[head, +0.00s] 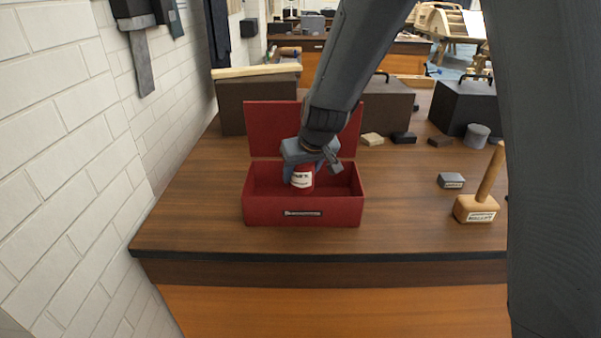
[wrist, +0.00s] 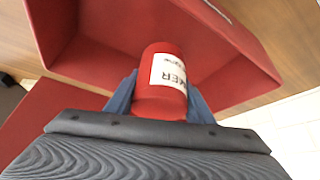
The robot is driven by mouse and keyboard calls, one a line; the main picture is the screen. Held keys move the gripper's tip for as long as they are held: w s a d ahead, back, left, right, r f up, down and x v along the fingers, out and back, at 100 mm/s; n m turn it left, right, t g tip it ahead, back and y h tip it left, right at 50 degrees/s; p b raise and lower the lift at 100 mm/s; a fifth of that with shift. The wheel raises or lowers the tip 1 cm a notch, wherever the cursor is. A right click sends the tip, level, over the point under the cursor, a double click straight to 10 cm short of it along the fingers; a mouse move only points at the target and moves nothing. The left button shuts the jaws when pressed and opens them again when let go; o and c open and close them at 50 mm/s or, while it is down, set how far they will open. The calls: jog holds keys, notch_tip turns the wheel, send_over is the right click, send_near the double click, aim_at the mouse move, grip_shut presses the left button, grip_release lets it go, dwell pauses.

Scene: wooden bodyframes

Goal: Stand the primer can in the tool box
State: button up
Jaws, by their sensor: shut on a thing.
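The primer can (head: 302,179) is red with a white label and is inside the open red tool box (head: 303,214), near its middle. My gripper (head: 303,170) reaches down into the box from above and is shut on the can. In the wrist view the can (wrist: 162,80) sits between my two blue-grey fingers (wrist: 160,98), with the box's walls around it. The can looks close to upright, slightly tilted in the head view. I cannot tell whether its base touches the box floor. The box's lid (head: 275,125) stands open at the back.
A wooden mallet (head: 478,207) and a small grey block (head: 451,181) lie to the right on the bench (head: 400,225). Dark boxes (head: 245,105) stand behind the tool box. A white brick wall (head: 60,130) borders the left side. The bench front is clear.

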jog(key=shift+f+b, duration=0.3)
jog(key=shift+b, duration=0.05)
jog(key=o, duration=1.3)
jog(key=shift+r+p, duration=0.5)
jog(key=shift+p, duration=0.15)
jog(key=v, duration=1.2)
jog(key=s+d+f+m+g, duration=0.1)
jog(key=s+d+f, duration=0.3)
jog(key=s+d, duration=0.1)
jog(key=s+d+f+m+g+h, duration=0.1)
jog(key=s+d+f, duration=0.2)
jog(key=s+d, duration=0.2)
jog(key=s+d+f+m+g+h+b, duration=0.1)
jog(key=s+d+f, duration=0.3)
jog(key=s, duration=0.4)
jog(key=shift+s+d+f+m+g, duration=0.2)
jog(key=shift+d+m+g, duration=0.1)
jog(key=shift+d, duration=0.1)
jog(key=shift+s+d+f+m+g, duration=0.2)
jog(key=shift+d+g, duration=0.1)
jog(key=shift+d, duration=0.1)
